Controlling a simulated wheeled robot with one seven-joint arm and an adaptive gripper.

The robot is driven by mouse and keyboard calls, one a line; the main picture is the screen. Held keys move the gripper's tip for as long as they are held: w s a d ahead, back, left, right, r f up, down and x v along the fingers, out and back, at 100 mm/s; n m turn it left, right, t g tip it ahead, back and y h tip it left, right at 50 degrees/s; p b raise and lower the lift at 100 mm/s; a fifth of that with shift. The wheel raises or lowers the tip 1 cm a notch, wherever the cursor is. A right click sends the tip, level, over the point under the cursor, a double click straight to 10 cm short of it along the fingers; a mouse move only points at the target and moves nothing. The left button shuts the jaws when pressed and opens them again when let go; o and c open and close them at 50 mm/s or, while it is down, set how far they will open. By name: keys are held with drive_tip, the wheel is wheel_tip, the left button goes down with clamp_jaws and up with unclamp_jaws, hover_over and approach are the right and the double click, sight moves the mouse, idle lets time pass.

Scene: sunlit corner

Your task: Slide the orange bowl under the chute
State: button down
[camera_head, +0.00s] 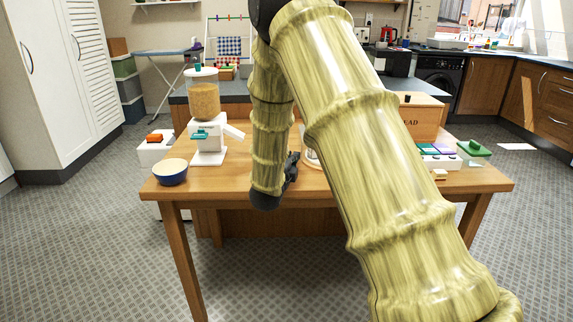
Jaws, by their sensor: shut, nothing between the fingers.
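A white dispenser (208,143) with a clear hopper of tan grain (204,100) stands at the left of the wooden table. A dark blue bowl with a cream inside (171,175) sits at the table's left front corner, in front of the dispenser. I see no orange bowl; my arm hides the middle of the table. My gripper (293,168) is shut and partly hidden by my arm, right of the dispenser and apart from the blue bowl.
A white box with an orange top (155,138) is behind the blue bowl. The table (222,179) is clear between blue bowl and arm.

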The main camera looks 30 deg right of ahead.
drive_tip(key=shift+x, duration=0.9)
drive_tip(key=w+a, duration=0.1)
drive_tip(key=a, duration=0.1)
drive_tip(key=w+a, duration=0.1)
drive_tip(key=a, duration=0.1)
drive_tip(key=w+a+b, duration=0.1)
drive_tip(key=w+a, duration=0.1)
drive_tip(key=a, duration=0.1)
drive_tip(key=shift+w, duration=0.1)
